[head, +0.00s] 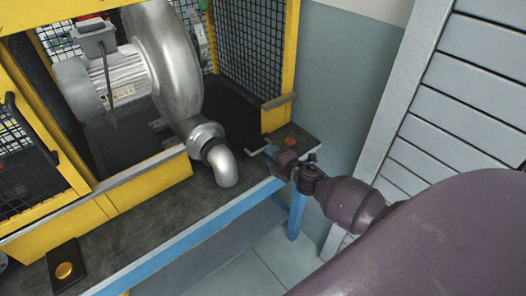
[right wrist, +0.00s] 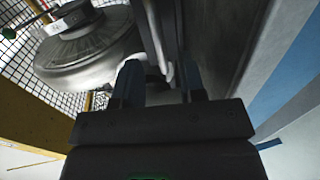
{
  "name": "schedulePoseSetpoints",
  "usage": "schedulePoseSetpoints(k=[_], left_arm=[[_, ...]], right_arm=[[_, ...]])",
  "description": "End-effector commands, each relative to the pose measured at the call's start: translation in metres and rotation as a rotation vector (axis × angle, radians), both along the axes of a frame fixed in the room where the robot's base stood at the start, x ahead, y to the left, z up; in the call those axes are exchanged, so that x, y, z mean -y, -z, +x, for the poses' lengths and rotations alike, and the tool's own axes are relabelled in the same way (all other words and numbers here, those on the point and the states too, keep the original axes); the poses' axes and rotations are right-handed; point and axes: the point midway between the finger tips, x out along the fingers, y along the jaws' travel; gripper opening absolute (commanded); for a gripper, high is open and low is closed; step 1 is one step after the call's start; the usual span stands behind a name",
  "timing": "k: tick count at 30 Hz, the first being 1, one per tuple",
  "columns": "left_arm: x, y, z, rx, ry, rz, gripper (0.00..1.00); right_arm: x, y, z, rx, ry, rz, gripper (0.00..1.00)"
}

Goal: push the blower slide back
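The blower (head: 178,70) is a silver round housing with a grey motor (head: 105,85) and a bent outlet pipe (head: 222,165) that reaches out over the bench front. It stands inside a yellow cage with an open front. I cannot clearly pick out the slide. My right gripper (head: 270,151) is low over the right end of the bench, to the right of the outlet pipe and apart from it. In the right wrist view, its two dark fingers (right wrist: 162,85) stand apart, with a pale part showing beyond the gap; contact cannot be told. My left gripper is not in view.
The yellow cage (head: 280,70) has mesh walls and a post close behind my right gripper. An orange button (head: 290,142) is on the bench beside it, another (head: 65,270) at the front left. The dark bench top (head: 150,215) is clear in front. A grey slatted panel (head: 470,75) stands right.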

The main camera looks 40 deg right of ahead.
Motion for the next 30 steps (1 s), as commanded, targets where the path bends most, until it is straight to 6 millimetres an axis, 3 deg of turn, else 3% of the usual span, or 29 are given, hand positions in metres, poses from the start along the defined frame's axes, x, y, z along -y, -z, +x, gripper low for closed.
schedulePoseSetpoints(k=[9,21,28,30], left_arm=[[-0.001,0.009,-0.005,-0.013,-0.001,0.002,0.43],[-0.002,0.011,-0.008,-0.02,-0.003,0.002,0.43],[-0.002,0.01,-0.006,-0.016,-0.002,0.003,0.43],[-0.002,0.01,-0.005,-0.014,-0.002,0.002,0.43]], right_arm=[[-0.003,0.008,0.036,-0.001,0.001,0.002,0.37],[-0.003,0.008,0.042,0.0,0.0,0.002,0.37],[-0.003,0.008,0.041,0.0,0.001,0.002,0.03],[-0.003,0.008,0.041,0.0,0.001,0.002,0.0]])
